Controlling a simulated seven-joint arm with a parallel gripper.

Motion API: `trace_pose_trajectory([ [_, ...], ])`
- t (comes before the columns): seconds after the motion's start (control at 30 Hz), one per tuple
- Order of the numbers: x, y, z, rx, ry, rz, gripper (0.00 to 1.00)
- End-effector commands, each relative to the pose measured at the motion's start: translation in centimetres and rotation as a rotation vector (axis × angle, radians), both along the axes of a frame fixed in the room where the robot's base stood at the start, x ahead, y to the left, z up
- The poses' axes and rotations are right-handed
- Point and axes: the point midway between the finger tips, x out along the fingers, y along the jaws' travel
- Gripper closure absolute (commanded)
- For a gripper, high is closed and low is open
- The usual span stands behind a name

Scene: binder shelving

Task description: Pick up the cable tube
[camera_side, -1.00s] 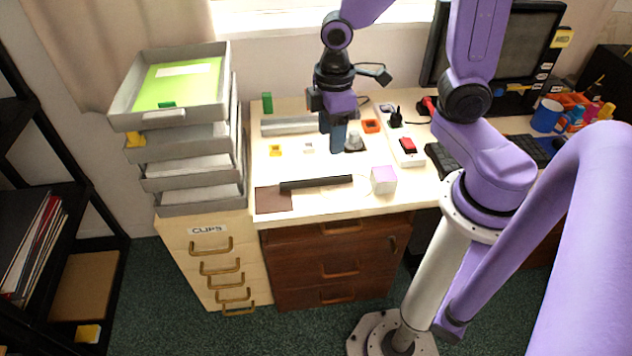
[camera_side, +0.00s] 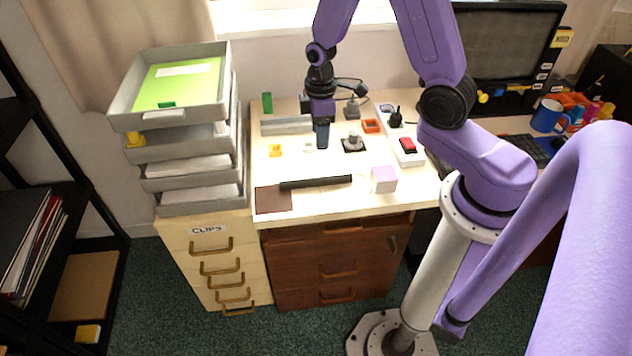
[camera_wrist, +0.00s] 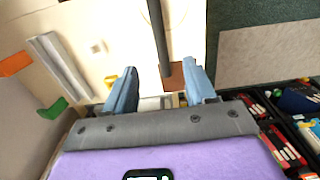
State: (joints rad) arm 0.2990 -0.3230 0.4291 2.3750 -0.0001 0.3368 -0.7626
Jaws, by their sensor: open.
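The cable tube appears to be the long black bar (camera_side: 316,182) lying near the front edge of the desk, roughly left to right. In the wrist view the black tube (camera_wrist: 158,35) runs in from the top edge, its near end lying just beyond and between the fingertips. My gripper (camera_side: 322,146) points down above the middle of the desk, behind the tube and apart from it. In the wrist view its two blue fingers (camera_wrist: 165,80) are spread wide with nothing held between them.
A brown pad (camera_side: 273,199) lies by the tube's left end, and a pale purple cube (camera_side: 383,179) stands past its right end. A grey knob (camera_side: 353,143) and a red switch (camera_side: 407,145) are nearby. Stacked trays (camera_side: 135,118) rise at the left.

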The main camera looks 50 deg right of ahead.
Motion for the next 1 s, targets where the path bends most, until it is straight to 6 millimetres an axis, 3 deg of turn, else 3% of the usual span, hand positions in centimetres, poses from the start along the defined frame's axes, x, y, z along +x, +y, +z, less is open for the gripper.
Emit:
trace_pose_trajectory([
  [0.7, -0.1, 0.0, -9.1, 0.0, 0.004, -0.002, 0.45],
  [1.0, 0.0, 0.0, -10.7, 0.0, 0.0, -0.001, 0.45],
])
